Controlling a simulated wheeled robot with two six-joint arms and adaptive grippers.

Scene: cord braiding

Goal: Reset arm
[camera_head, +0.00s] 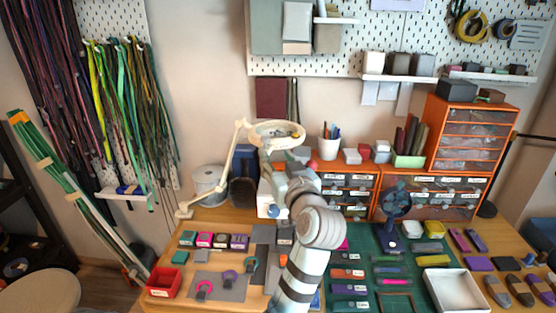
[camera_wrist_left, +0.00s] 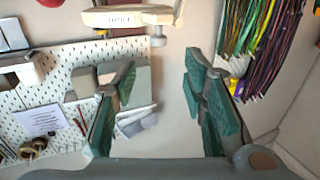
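My left arm rises from the bottom middle in the head view and its wrist points up and away toward the back wall. The left gripper (camera_wrist_left: 160,85) is open and empty in the left wrist view, with its two teal-padded fingers spread wide. In the head view its end is mostly hidden behind the wrist, just below the ring of a white lamp (camera_head: 240,150). Whether it touches the lamp cannot be told. My right gripper is not in view.
Cords (camera_head: 125,100) hang on the left wall. The table holds a red bin (camera_head: 163,282), a grey mat with colored hooks, a green mat (camera_head: 388,262), a white tray (camera_head: 455,290) and a small blue fan (camera_head: 396,205). Orange drawer units (camera_head: 470,140) stand behind. Pegboard shelves line the wall.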

